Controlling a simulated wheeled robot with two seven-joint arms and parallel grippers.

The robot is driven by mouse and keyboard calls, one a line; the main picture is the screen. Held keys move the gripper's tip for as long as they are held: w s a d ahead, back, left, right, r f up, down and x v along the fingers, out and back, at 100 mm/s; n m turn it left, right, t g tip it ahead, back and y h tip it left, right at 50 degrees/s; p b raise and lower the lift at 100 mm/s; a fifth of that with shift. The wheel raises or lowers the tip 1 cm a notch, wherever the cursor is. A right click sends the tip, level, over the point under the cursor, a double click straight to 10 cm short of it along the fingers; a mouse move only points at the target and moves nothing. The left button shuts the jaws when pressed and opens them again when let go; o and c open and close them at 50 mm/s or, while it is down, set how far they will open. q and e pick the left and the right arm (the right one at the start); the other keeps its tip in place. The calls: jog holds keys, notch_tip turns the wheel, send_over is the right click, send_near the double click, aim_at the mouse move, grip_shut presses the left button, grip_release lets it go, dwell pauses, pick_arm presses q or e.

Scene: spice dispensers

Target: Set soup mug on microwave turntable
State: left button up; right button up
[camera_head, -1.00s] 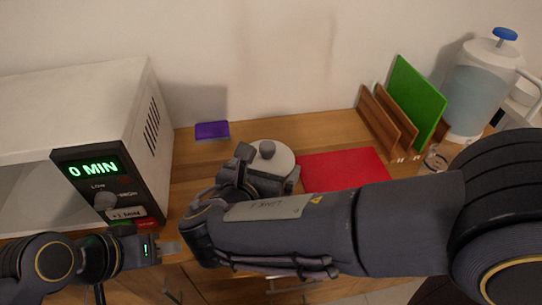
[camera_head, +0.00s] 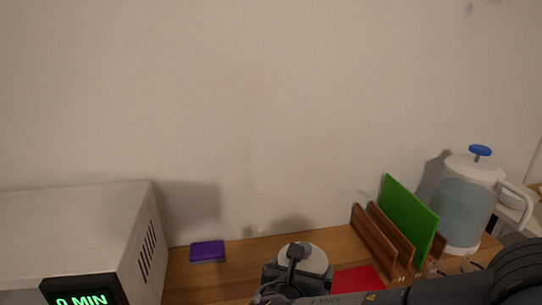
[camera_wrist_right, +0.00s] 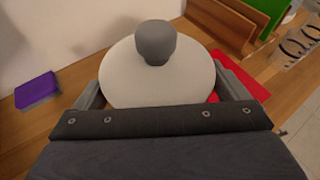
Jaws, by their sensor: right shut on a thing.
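The soup mug appears as a round white lidded vessel with a grey knob. In the right wrist view its pale top (camera_wrist_right: 135,75) fills the space between the fingers; its sides and base are hidden. In the head view only its white rim and lid (camera_head: 317,258) show behind my right gripper (camera_head: 297,274). My right gripper (camera_wrist_right: 163,88) is shut on it, one finger on each side. The microwave (camera_head: 75,235) is at the left, with a black panel reading "0 MIN" (camera_head: 82,299). Its opening and turntable are out of view. My left gripper is not in view.
A purple sponge-like block (camera_head: 208,251) lies between the microwave and mug. A red mat (camera_head: 358,280) is to the right of the mug. A wooden rack (camera_head: 375,238) with a green board (camera_head: 408,217) and a water jug (camera_head: 465,205) stand further right. A wall closes the back.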

jog(key=w+d+f+p, duration=0.1)
jog(key=w+d+f, duration=0.1)
jog(key=d, duration=0.5)
jog(key=w+d+f+p, duration=0.1)
jog(key=w+d+f, duration=0.1)
jog(key=d+f, duration=0.2)
jog(key=d, duration=0.2)
jog(key=shift+w+d+f+n+y, duration=0.15)
jog(key=shift+w+d+n+y, duration=0.15)
jog(key=shift+w+d, duration=0.05)
